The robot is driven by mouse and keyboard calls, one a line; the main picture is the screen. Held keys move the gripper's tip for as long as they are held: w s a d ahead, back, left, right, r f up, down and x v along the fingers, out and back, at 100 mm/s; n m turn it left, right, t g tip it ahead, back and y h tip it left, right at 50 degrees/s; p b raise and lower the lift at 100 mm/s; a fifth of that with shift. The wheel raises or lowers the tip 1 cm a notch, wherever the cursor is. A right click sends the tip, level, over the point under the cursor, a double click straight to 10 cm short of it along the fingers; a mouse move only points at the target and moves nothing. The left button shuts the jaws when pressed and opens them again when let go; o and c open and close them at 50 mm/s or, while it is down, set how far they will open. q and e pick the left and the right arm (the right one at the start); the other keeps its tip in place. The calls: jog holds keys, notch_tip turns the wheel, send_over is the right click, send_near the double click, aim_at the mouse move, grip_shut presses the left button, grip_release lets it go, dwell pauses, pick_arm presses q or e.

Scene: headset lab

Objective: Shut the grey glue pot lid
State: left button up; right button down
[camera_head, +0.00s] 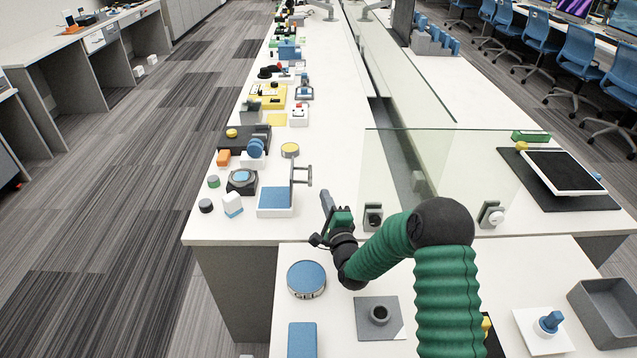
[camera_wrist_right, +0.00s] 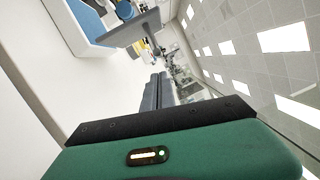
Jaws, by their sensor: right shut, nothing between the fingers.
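A low white-grey box with a blue top (camera_head: 275,198) stands near the front edge of the far table. A grey upright plate with a handle-like end (camera_head: 300,173) rises at its right side; this looks like a raised lid, but I cannot tell surely that it is the glue pot's. The wrist view shows the box's blue face (camera_wrist_right: 88,18) and the grey plate (camera_wrist_right: 132,29) at the top. My right gripper (camera_head: 328,203) is right of the plate, apart from it; its fingers (camera_wrist_right: 158,92) are shut and empty. My left gripper is not in view.
A glass screen (camera_head: 450,165) stands right of my gripper. Several small items crowd the far table to the left and behind.

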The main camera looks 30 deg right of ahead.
aim_at(301, 182)
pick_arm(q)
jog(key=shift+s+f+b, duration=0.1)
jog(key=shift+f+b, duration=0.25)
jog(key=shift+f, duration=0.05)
pick_arm(e)
jog(key=x, duration=0.7)
jog(key=shift+w+r, duration=0.15)
jog(key=shift+w, duration=0.15)
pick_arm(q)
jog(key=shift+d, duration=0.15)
pick_arm(e)
jog(key=shift+d, duration=0.25)
